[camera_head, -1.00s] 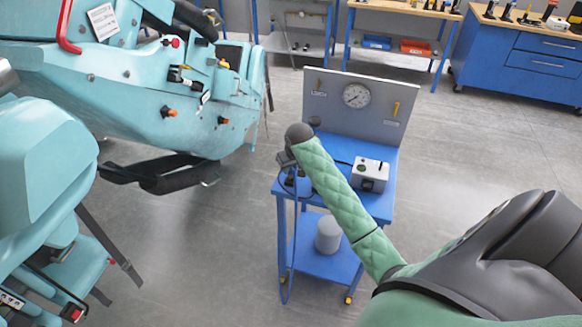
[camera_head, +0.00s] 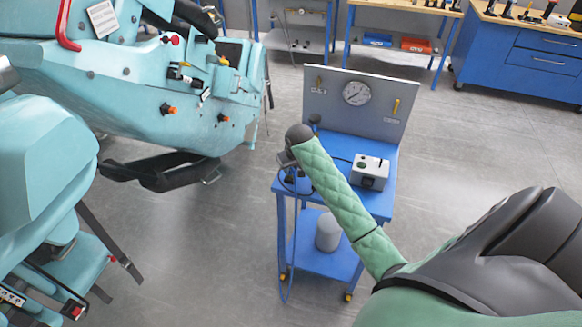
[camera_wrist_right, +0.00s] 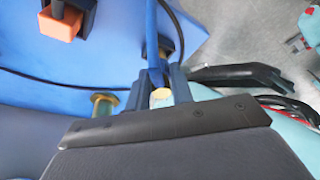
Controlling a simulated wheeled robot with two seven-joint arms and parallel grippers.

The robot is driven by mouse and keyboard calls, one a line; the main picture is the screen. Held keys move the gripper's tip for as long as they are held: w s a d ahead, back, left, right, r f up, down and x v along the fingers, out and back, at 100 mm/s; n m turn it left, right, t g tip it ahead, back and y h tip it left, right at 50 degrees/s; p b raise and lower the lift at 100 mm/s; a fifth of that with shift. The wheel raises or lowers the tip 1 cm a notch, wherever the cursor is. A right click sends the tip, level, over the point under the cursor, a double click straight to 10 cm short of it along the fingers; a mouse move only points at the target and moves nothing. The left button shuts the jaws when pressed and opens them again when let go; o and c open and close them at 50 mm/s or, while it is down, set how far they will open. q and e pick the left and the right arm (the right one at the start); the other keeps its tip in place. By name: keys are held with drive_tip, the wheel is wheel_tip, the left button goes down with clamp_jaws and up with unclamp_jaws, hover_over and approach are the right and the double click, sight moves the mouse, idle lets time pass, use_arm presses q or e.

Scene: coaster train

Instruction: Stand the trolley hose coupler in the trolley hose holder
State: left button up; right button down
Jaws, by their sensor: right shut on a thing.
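My right gripper (camera_head: 284,160) is at the left edge of the blue trolley (camera_head: 335,264), above its top, partly hidden behind my forearm. In the right wrist view its dark fingers (camera_wrist_right: 162,90) are shut on the trolley hose coupler (camera_wrist_right: 160,97), whose brass end shows between them. A blue hose (camera_wrist_right: 151,40) runs away from it; in the head view it hangs down the trolley's left side. A brass cylinder (camera_wrist_right: 105,104) stands beside the fingers by the trolley edge; I cannot tell whether it belongs to the holder. My left gripper is out of view.
A control box (camera_head: 369,171) stands on the trolley top, with a gauge panel (camera_head: 388,118) behind. A grey cylinder (camera_head: 328,232) is on the lower shelf. A teal coaster vehicle (camera_head: 130,85) is at the left. Open floor lies between it and the trolley.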

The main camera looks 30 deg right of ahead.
drive_tip(key=shift+f, duration=0.5)
idle(0.3)
drive_tip(key=c, duration=1.1)
unclamp_jaws()
drive_tip(key=shift+c, duration=0.2)
drive_tip(key=shift+r, duration=0.1)
drive_tip(key=shift+s+r+b, duration=0.1)
drive_tip(key=shift+r+b, duration=0.15)
drive_tip(key=shift+b, duration=0.15)
drive_tip(key=b+v, duration=0.2)
drive_tip(key=v, duration=0.4)
drive_tip(key=shift+b, duration=0.3)
drive_tip(key=shift+s+r, duration=0.15)
drive_tip(key=shift+r, duration=0.35)
